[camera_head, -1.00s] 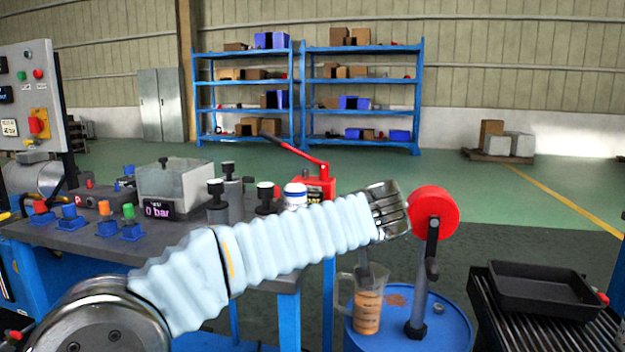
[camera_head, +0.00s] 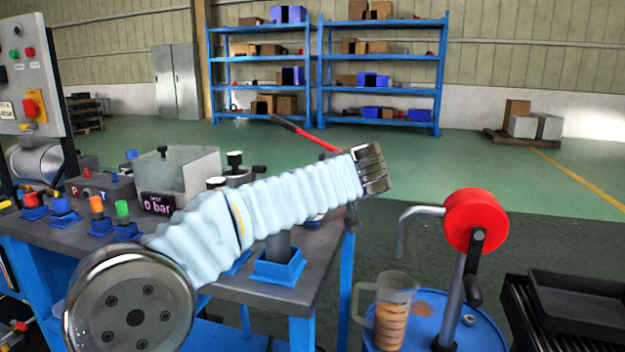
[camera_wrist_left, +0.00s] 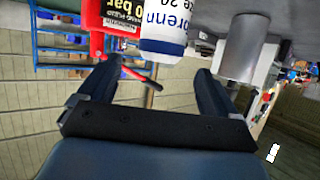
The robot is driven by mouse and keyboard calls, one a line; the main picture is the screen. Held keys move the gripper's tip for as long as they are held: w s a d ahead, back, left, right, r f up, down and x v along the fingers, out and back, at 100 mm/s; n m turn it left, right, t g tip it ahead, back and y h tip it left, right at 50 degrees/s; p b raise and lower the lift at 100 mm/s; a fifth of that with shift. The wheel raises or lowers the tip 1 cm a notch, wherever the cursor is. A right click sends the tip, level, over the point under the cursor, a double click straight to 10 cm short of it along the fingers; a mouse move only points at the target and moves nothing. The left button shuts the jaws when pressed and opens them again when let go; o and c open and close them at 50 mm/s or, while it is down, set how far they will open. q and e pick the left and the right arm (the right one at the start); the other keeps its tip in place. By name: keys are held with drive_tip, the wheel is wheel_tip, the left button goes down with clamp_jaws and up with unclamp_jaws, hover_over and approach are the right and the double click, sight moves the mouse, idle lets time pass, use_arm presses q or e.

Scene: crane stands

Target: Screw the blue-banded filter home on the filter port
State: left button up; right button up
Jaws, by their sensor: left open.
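The blue-banded filter is a white canister (camera_wrist_left: 163,28) with a blue band and dark lettering, seen in the left wrist view at the top. It lies just beyond the open fingers, roughly between them, with no visible contact. In the head view my left arm hides most of it; a small white and blue patch (camera_head: 314,220) shows below the sleeve. My left gripper (camera_head: 372,168) is open and empty over the bench's right end; its fingers also show in the left wrist view (camera_wrist_left: 156,72). The filter port cannot be made out clearly. My right gripper is not in view.
A red block with a "0 bar" display (camera_wrist_left: 112,28) stands beside the filter, with a red lever (camera_head: 305,133). A grey cylinder (camera_wrist_left: 242,48) is near the right finger. A blue drum (camera_head: 425,325) carries a jug (camera_head: 393,312) and a red-wheeled crank (camera_head: 475,220).

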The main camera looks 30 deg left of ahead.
use_arm(q)
drive_tip(key=x, duration=0.6)
drive_tip(key=shift+p, duration=0.4)
drive_tip(key=c, duration=1.3)
drive_tip(key=shift+r+p, duration=0.95)
drive_tip(key=shift+r, duration=1)
